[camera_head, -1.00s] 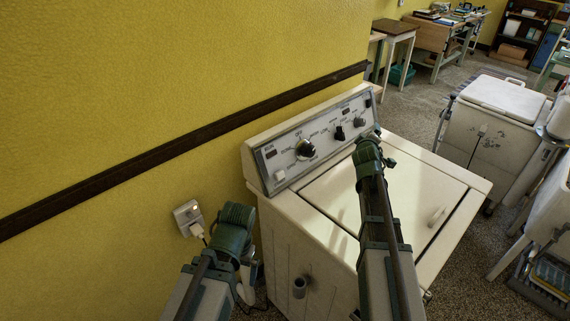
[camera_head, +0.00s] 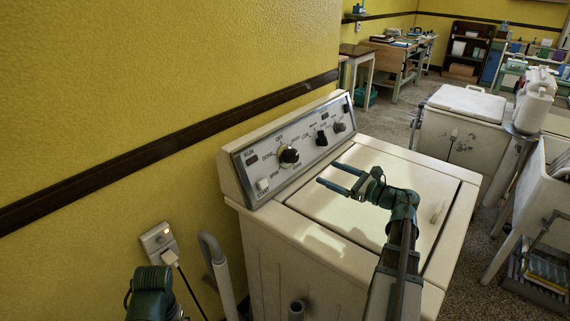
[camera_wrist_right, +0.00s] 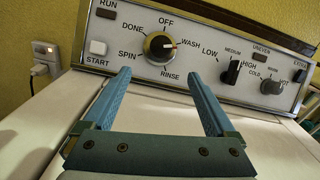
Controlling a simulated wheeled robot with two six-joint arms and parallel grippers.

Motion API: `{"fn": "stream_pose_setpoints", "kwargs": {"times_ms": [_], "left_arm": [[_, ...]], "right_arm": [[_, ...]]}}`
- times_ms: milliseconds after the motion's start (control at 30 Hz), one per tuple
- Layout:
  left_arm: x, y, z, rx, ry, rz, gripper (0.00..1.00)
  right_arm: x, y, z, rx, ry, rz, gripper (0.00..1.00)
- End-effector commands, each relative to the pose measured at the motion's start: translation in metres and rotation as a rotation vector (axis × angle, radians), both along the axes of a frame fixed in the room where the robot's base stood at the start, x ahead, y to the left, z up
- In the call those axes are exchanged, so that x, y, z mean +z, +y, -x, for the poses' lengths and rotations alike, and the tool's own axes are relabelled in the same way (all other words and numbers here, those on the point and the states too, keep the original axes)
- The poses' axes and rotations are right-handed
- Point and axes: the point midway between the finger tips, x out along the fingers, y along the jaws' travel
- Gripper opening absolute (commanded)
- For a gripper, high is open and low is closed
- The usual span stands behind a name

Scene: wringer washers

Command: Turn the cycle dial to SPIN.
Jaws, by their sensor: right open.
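The cycle dial (camera_head: 289,156) is a round black knob with a light pointer, on the left part of the washer's control panel (camera_head: 262,165). In the right wrist view the dial (camera_wrist_right: 159,47) has OFF above, WASH to its right, RINSE below, SPIN and DONE to its left. Its pointer mark faces WASH. My right gripper (camera_head: 328,173) is open and empty above the washer lid, fingers towards the panel. In the right wrist view its blue fingers (camera_wrist_right: 160,74) are apart, below and either side of the dial, not visibly touching it. Of my left arm only a green part shows; its fingers are out of sight.
A START button (camera_wrist_right: 97,48) is left of the dial. A smaller selector knob (camera_wrist_right: 231,72) and another knob (camera_wrist_right: 271,86) are to its right. A wall outlet with a plug (camera_head: 159,241) is left of the washer. The white lid (camera_head: 330,206) is clear.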

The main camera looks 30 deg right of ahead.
Motion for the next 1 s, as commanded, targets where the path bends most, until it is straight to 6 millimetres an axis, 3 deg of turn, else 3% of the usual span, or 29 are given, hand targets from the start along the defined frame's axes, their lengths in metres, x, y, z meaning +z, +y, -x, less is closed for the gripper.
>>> {"fn": "stream_pose_setpoints", "kwargs": {"times_ms": [233, 700, 1000], "left_arm": [[0.001, 0.0, 0.0, 0.0, 0.0, 0.0, 1.0], [0.001, 0.0, 0.0, 0.0, 0.0, 0.0, 1.0], [0.001, 0.0, 0.0, 0.0, 0.0, 0.0, 1.0]], "right_arm": [[0.001, 0.005, -0.013, 0.003, 0.0, 0.0, 0.91], [0.001, 0.04, -0.097, 0.002, -0.001, -0.002, 0.91], [0.001, 0.052, -0.125, 0.001, -0.001, -0.003, 0.91]]}}
